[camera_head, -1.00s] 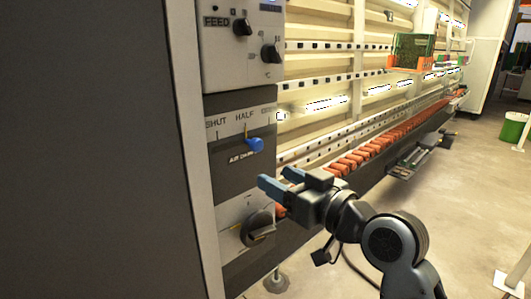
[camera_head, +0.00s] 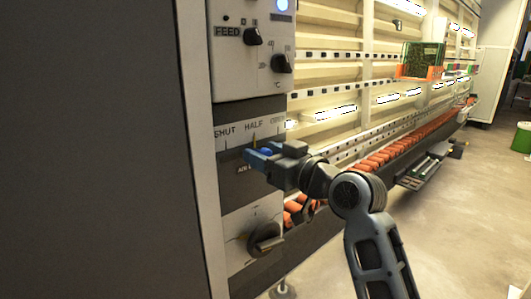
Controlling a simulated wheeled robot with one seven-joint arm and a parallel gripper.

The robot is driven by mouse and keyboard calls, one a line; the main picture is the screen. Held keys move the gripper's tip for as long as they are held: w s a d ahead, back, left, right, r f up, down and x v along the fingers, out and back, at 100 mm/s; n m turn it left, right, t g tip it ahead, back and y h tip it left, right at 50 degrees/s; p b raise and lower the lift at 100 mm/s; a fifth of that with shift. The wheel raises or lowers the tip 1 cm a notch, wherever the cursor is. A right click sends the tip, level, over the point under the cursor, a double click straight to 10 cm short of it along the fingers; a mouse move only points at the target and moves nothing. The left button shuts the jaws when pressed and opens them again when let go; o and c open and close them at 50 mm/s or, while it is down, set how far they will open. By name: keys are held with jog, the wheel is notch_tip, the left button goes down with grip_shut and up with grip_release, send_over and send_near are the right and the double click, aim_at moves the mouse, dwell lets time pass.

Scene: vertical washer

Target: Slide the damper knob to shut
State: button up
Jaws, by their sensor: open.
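The damper panel (camera_head: 232,178) on the machine's front carries a scale with the words SHUT and HALF and a partly hidden word at the right. The blue damper knob (camera_head: 265,152) is mostly hidden behind my gripper; a bit of blue shows between the fingers, near and slightly right of the HALF mark. My gripper (camera_head: 262,155) has blue-tipped fingers that are apart, one on each side of the knob as it appears. I cannot tell whether either finger touches it.
Above is a panel with a FEED knob (camera_head: 252,36) and a second black knob (camera_head: 282,63). Below is a large dark rotary knob (camera_head: 264,239). A grey cabinet side (camera_head: 95,150) fills the left. Open floor (camera_head: 450,230) lies at the right.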

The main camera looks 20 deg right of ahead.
grip_shut()
dwell(0.6)
jog(key=shift+a, duration=0.1)
